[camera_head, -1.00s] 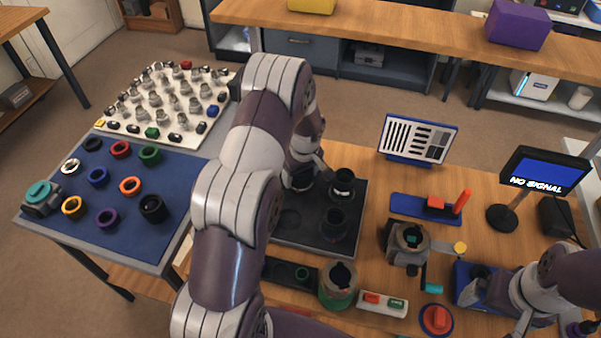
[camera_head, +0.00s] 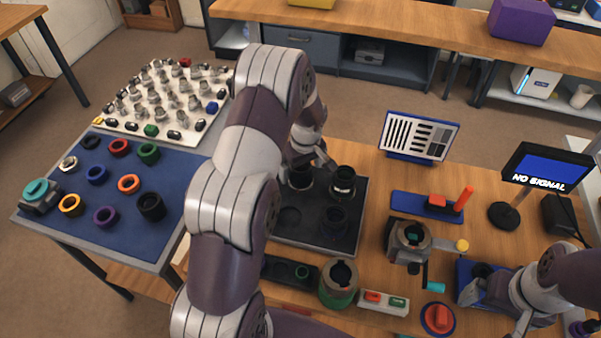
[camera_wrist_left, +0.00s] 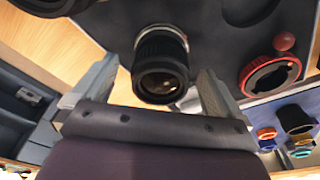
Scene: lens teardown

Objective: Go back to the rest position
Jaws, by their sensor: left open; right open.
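My left gripper (camera_head: 312,164) is open over the back of the dark tray (camera_head: 345,250). In the left wrist view its two fingers (camera_wrist_left: 155,92) stand apart on either side of a black lens barrel (camera_wrist_left: 161,65), with gaps visible on both sides. In the head view this barrel (camera_head: 300,178) stands in the tray, just below the gripper. Two more dark lens parts, one at the tray's back right (camera_head: 343,181) and one in front (camera_head: 335,219), also sit in it. My right gripper (camera_head: 472,292) is open and low at the blue fixture (camera_head: 465,270) on the right.
A blue mat (camera_head: 125,215) with several coloured rings lies left, before a white board (camera_head: 130,130) of small parts. A lens-like cylinder (camera_head: 339,284), a clamp device (camera_head: 408,243), a red button (camera_head: 438,318) and a monitor (camera_head: 545,168) stand on the wooden bench.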

